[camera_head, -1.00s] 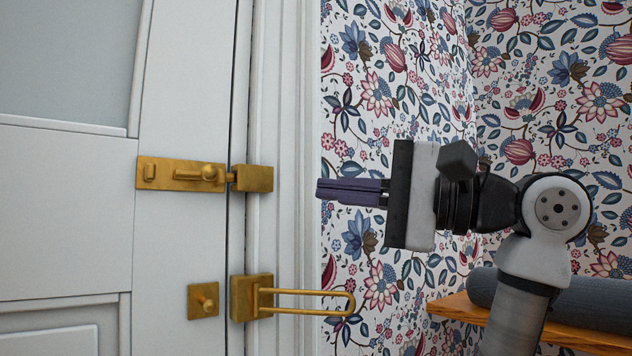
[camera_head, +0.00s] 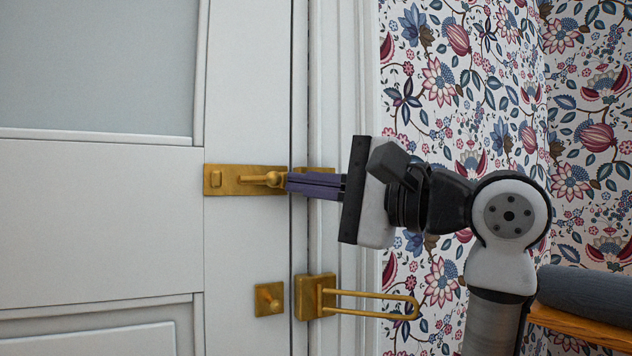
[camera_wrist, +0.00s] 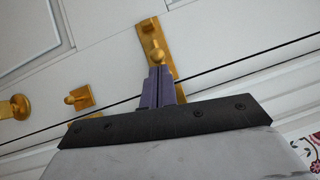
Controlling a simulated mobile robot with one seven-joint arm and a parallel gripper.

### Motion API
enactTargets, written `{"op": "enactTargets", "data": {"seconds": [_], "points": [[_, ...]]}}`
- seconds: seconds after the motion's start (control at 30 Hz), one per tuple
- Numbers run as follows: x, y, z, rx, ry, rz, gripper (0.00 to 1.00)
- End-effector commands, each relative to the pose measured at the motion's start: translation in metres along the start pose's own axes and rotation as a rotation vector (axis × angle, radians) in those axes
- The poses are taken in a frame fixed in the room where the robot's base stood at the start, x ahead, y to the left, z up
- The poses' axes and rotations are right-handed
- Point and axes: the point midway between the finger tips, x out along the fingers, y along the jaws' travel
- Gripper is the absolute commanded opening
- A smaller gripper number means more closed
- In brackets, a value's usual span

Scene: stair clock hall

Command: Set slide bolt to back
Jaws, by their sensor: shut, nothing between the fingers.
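The brass slide bolt (camera_head: 235,180) is mounted on the white door near its right edge. Its round knob (camera_head: 273,179) is at the right end of the plate, and the keeper (camera_head: 318,176) on the frame is partly hidden behind my fingers. My gripper (camera_head: 290,182) is shut and empty, its purple fingertips at the knob's right side; whether they touch is hard to tell. In the wrist view the bolt plate (camera_wrist: 148,30) runs above the fingertips (camera_wrist: 158,70), with the knob (camera_wrist: 157,54) just beyond them.
Below the bolt, a small brass knob plate (camera_head: 269,299) is on the door, and a swing-bar latch (camera_head: 370,295) sticks out from the frame to the right. A wooden shelf (camera_head: 575,323) with a grey roll (camera_head: 590,295) is at the lower right.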

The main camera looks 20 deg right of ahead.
Motion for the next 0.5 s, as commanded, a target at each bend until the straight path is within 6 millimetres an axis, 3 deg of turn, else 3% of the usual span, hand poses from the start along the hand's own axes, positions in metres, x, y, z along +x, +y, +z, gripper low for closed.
{"op": "enactTargets", "data": {"seconds": [0.17, 0.4, 0.5], "points": [[0.003, 0.002, 0.004, -0.002, -0.001, 0.001, 0.00], [0.023, 0.009, 0.033, -0.004, -0.003, 0.003, 0.00], [0.025, 0.007, 0.035, -0.001, -0.001, 0.002, 0.00]]}}
